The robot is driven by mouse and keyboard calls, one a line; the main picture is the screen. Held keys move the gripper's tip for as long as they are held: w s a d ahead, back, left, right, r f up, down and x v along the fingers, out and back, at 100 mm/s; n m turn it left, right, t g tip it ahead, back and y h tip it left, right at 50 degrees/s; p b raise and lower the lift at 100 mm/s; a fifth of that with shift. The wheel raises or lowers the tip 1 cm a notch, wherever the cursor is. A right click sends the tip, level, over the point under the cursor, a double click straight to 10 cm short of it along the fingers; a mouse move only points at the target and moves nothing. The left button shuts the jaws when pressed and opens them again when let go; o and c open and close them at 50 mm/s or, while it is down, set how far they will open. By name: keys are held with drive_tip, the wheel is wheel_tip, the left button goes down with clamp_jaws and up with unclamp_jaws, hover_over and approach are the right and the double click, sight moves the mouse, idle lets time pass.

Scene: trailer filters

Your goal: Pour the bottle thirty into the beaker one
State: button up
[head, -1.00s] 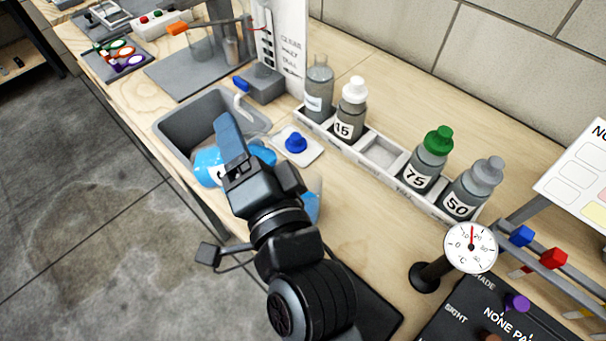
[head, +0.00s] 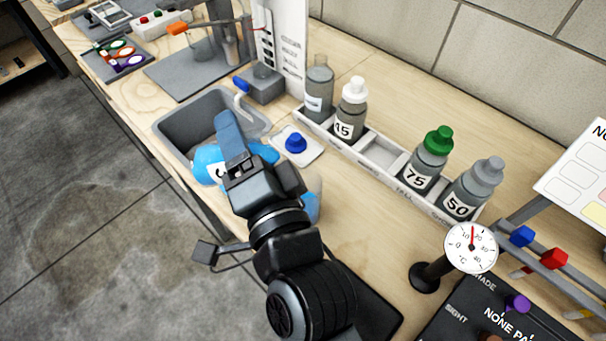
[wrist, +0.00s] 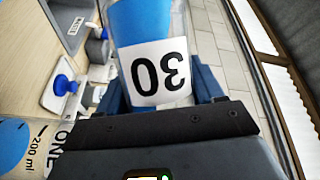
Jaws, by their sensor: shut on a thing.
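My gripper (head: 240,160) is shut around bottle thirty (head: 205,165), which holds blue liquid. In the head view the bottle looks tilted, with its end above the sink edge. The wrist view shows its white label reading 30 upside down (wrist: 158,72) between my dark blue fingers. Beaker one (wrist: 25,150) is partly in view at the lower left of the wrist view, with a 200 ml mark and blue in it. In the head view a blue, partly clear shape beside my wrist seems to be the beaker (head: 313,205), mostly hidden. The bottle's mouth is not clearly visible.
A blue cap (head: 296,143) sits on a white pad (head: 310,154). A grey sink (head: 170,127) lies behind the gripper. A rack (head: 385,153) holds several bottles, with an empty slot. A dial thermometer (head: 470,247) stands at right.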

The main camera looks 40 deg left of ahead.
drive_tip(key=shift+w+d+r+m, duration=0.3)
drive_tip(key=shift+r+m, duration=0.15)
drive_tip(key=shift+m, duration=0.35)
idle(1.3)
